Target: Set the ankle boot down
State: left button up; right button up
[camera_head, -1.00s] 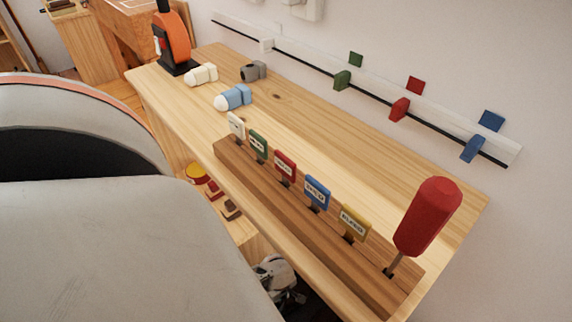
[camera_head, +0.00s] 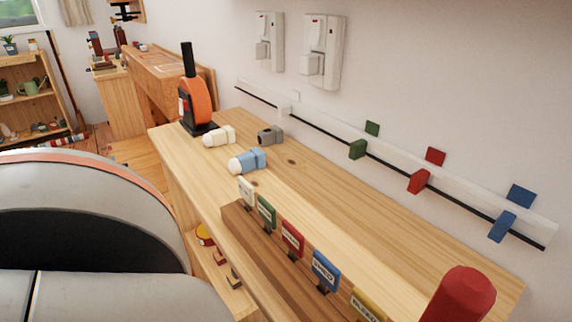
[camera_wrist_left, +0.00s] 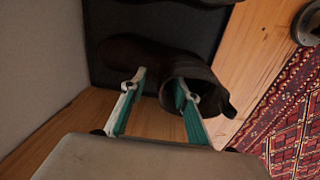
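A dark brown ankle boot (camera_wrist_left: 148,58) shows in the left wrist view on a dark mat (camera_wrist_left: 104,18), with its shaft opening towards me. My left gripper (camera_wrist_left: 160,88) is at the boot with its fingers apart. The left finger is beside the shaft; the right finger overlaps the shaft opening, and I cannot tell whether it touches. Wooden floor shows between the fingers. Whether the sole rests fully on the mat is hidden. Part of another dark shoe (camera_wrist_left: 200,2) shows at the top edge. My right gripper is in neither current view.
A patterned red rug (camera_wrist_left: 292,120) and a round metal base (camera_wrist_left: 308,22) lie right of the mat; a pale wall (camera_wrist_left: 35,60) is at left. The head view shows a wooden bench (camera_head: 330,200) with a tag rack (camera_head: 250,225) and an orange tool (camera_head: 197,103).

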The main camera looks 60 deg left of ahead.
pick_arm(q)
jog(key=r, duration=0.1)
jog(key=r+p, duration=0.1)
jog(key=shift+w+r, duration=0.3)
jog(key=shift+w, duration=0.05)
jog(key=shift+r+p, duration=0.75)
jog(key=shift+r, duration=0.1)
notch_tip(320, 180, up, 8)
jog(key=s+p, duration=0.1)
jog(key=p, duration=0.3)
jog(key=shift+s+p, duration=0.3)
jog(key=shift+p, duration=0.1)
pick_arm(e)
jog(key=s+d+f+n+g+h, duration=0.1)
jog(key=s+d+f, duration=0.1)
jog(key=d, duration=0.3)
jog(key=shift+d+f+h, duration=0.15)
jog(key=shift+d+h, duration=0.05)
jog(key=shift+h, duration=0.2)
